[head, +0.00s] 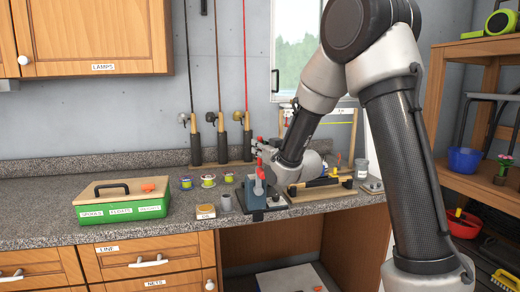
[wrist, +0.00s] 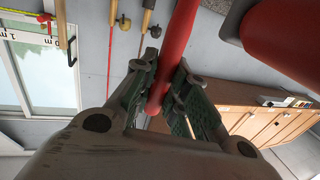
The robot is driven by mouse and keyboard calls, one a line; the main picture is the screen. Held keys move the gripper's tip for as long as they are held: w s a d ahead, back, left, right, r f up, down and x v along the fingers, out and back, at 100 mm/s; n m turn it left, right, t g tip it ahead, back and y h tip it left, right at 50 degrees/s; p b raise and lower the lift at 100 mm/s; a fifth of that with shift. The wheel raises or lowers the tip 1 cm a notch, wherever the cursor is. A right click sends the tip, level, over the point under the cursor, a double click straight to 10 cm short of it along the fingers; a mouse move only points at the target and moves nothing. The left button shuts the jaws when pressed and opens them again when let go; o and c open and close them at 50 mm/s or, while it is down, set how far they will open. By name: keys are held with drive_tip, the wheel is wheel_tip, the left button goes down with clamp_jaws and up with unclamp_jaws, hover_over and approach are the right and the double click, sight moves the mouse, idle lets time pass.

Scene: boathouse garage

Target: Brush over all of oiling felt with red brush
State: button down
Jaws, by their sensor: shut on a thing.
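My gripper (wrist: 168,80) is shut on a red handle (wrist: 180,30), taken to be the red brush, with its green pads on either side. In the head view my gripper (head: 262,150) points left above the counter, beside a blue-grey stand. Small red parts show there, and I cannot tell which belong to the brush. Its bristles cannot be made out. A small tan pad with a label (head: 206,209), probably the oiling felt, lies on the counter front, left of the stand and apart from my gripper.
The blue-grey stand (head: 252,198) and a grey cup (head: 226,202) stand right of the pad. A green box with a wooden lid (head: 121,209) stands left. Several spools (head: 208,181) and rods (head: 220,145) are behind. A large red thing (wrist: 285,35) is close to the wrist camera.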

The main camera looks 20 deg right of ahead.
drive_tip(key=shift+a, duration=0.1)
drive_tip(key=shift+w, duration=0.1)
drive_tip(key=shift+w+a+f, duration=0.1)
drive_tip(key=shift+w+a, duration=0.3)
drive_tip(key=shift+a, duration=0.25)
drive_tip(key=shift+w+a, duration=0.35)
drive_tip(key=shift+a, duration=0.3)
idle(7.7)
